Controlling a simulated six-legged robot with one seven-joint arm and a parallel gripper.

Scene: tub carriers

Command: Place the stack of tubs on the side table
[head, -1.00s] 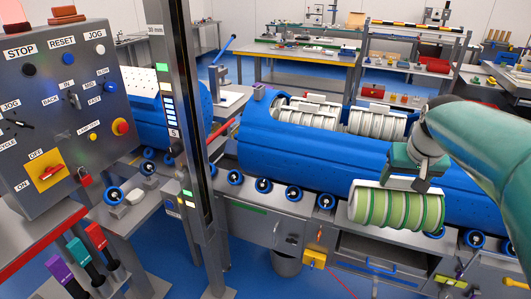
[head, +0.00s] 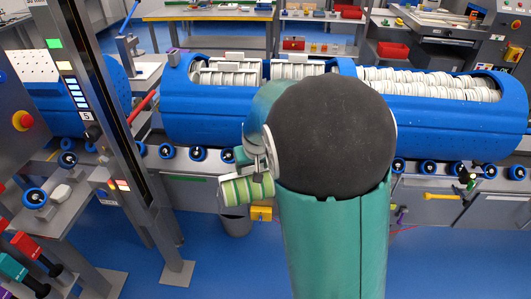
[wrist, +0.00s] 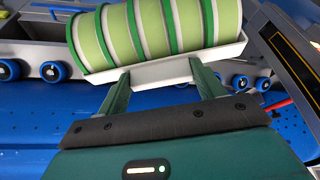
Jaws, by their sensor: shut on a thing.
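The stack of tubs (head: 246,190) is a row of green and cream striped tubs lying on its side in a white carrier. My gripper (head: 257,163) is shut on the carrier and holds the stack in the air in front of the conveyor. In the wrist view the stack (wrist: 155,28) fills the top, and the two fingers of my gripper (wrist: 160,82) grip the white carrier (wrist: 172,70) beneath it. My arm hides part of the conveyor in the head view. I cannot tell which surface is the side table.
Blue drums (head: 440,122) with rows of white tubs lie on the roller conveyor. A grey post (head: 110,110) stands left of the stack. A grey bench (head: 60,228) with coloured-handled tools is at lower left. A grey bin (head: 235,222) stands below the stack. Blue floor is open in front.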

